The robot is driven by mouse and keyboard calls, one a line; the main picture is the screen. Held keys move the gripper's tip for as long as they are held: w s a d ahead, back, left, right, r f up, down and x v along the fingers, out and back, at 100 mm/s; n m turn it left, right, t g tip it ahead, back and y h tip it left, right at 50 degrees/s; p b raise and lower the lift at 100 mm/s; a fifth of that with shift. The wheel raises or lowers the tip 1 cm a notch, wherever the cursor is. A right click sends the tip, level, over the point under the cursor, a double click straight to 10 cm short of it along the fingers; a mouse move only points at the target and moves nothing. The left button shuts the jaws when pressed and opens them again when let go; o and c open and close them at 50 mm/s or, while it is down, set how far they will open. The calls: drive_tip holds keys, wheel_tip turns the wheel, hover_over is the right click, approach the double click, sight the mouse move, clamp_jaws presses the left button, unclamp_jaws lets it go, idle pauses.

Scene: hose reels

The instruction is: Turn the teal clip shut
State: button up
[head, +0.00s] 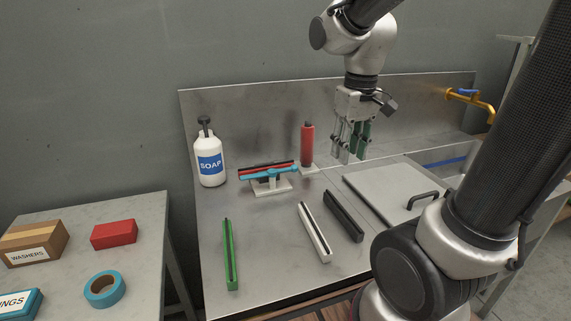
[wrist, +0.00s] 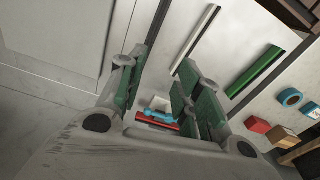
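The teal clip (head: 262,175) is a long teal bar with a rounded knob, lying alongside a red and dark bar (head: 268,164) on a small pale stand on the steel counter. The bars look slightly tilted. In the wrist view the teal clip (wrist: 158,116) shows small between my fingers, with the red bar beside it. Whether its turning part is open or shut is too small to tell. My gripper (head: 348,156) has green-padded fingers apart with nothing between them. It hangs above the counter, right of and behind the clip, not touching it.
A red upright cylinder (head: 307,146) on a pale base stands between the clip and my gripper. A soap bottle (head: 209,162) stands left of the clip. Green (head: 230,255), white (head: 314,233) and black (head: 343,217) bars lie in front. A handled lid (head: 385,187) is at right.

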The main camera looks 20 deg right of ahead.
sight(270, 173)
drive_tip(key=w+a+f+n+g, duration=0.1)
drive_tip(key=w+a+f+n, duration=0.1)
drive_tip(key=w, duration=0.5)
drive_tip(key=w+a+f+n+g, duration=0.1)
drive_tip(key=w+a+f+n, duration=0.1)
drive_tip(key=w+n, duration=0.3)
drive_tip(key=w+a+f+n+g, duration=0.1)
drive_tip(key=w+f+n, duration=0.3)
drive_tip(key=w, duration=0.5)
drive_tip(key=shift+w+a+f, duration=0.2)
drive_tip(key=shift+a, duration=0.25)
drive_tip(key=shift+w+a+f, duration=0.15)
drive_tip(key=shift+a, duration=0.3)
drive_tip(key=f+n, duration=0.5)
drive_tip(key=shift+s+a+f+n, duration=0.1)
drive_tip(key=shift+a+f+n, duration=0.1)
drive_tip(key=shift+n, duration=0.1)
drive_tip(key=shift+r, duration=0.1)
drive_tip(key=shift+c, duration=0.3)
clamp_jaws()
